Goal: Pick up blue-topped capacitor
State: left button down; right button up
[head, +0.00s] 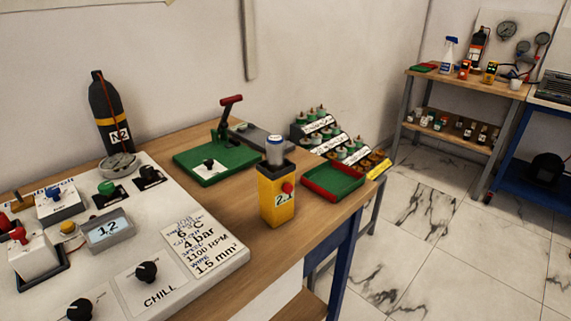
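A grey cylinder with a blue rim at its top (275,152), which looks like the blue-topped capacitor, stands upright in the top of a yellow tester box (277,202). The box has a red button and a display that seems to read 2.1. It stands near the right edge of the wooden bench. The cylinder's lower end is hidden inside the box. Neither of my grippers is in view.
A red-and-green tray (333,181) sits right of the tester. Behind it is a stepped rack (338,136) of green-topped parts. A green base with a red-handled lever press (218,160) stands left. The control panel (130,245) fills the left foreground.

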aim_at(275, 144)
jog(key=i+j+u, duration=0.1)
jog(key=i, duration=0.45)
jog(key=i+j+u, duration=0.15)
jog(key=i, duration=0.4)
